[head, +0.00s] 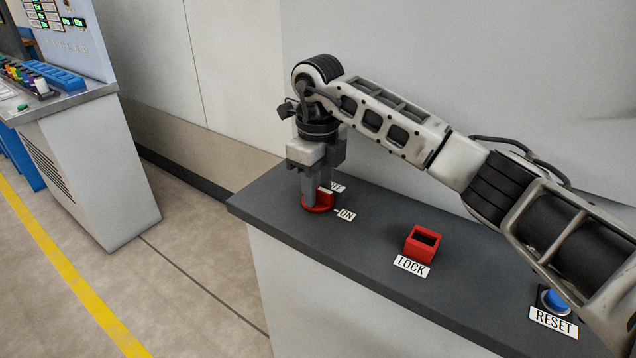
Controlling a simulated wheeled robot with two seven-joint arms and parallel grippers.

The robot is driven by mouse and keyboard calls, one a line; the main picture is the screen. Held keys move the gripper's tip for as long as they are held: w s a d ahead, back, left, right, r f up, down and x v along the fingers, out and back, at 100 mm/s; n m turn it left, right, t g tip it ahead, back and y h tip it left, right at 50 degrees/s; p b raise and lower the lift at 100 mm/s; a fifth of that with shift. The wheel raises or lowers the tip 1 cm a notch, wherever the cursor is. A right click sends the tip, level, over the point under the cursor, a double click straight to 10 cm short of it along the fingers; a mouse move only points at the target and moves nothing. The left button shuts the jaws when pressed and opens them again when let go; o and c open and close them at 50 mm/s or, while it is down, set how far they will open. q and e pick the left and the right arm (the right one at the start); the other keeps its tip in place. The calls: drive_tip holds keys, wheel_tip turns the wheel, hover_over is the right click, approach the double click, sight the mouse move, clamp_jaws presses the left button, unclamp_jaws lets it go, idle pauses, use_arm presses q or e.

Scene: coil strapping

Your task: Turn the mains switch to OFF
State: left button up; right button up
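The red mains switch (319,208) sits on the dark top of the grey cabinet, near its left end. It has a round red base and a raised red handle (327,195). A white ON label (347,214) lies to its right, and another white label (338,187), partly hidden, lies behind it. My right gripper (311,192) points down at the switch, with its fingers at the handle and covering part of it. I cannot tell whether the fingers are closed on the handle. My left gripper is out of view.
A red open-topped box (422,243) with a LOCK label (411,266) stands right of the switch. A blue RESET button (553,301) is farther right, below my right arm. A control console (90,170) stands at the left, across open floor.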

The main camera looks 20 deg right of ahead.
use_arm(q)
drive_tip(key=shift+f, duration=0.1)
use_arm(e)
clamp_jaws()
drive_tip(key=shift+n, duration=0.4)
drive_tip(key=n, duration=0.2)
drive_tip(key=shift+n, duration=0.4)
drive_tip(key=n+b, duration=0.1)
drive_tip(key=n, duration=1)
use_arm(q)
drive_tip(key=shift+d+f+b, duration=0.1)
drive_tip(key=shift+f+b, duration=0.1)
drive_tip(key=shift+b, duration=0.1)
use_arm(e)
drive_tip(key=shift+n, duration=1.7)
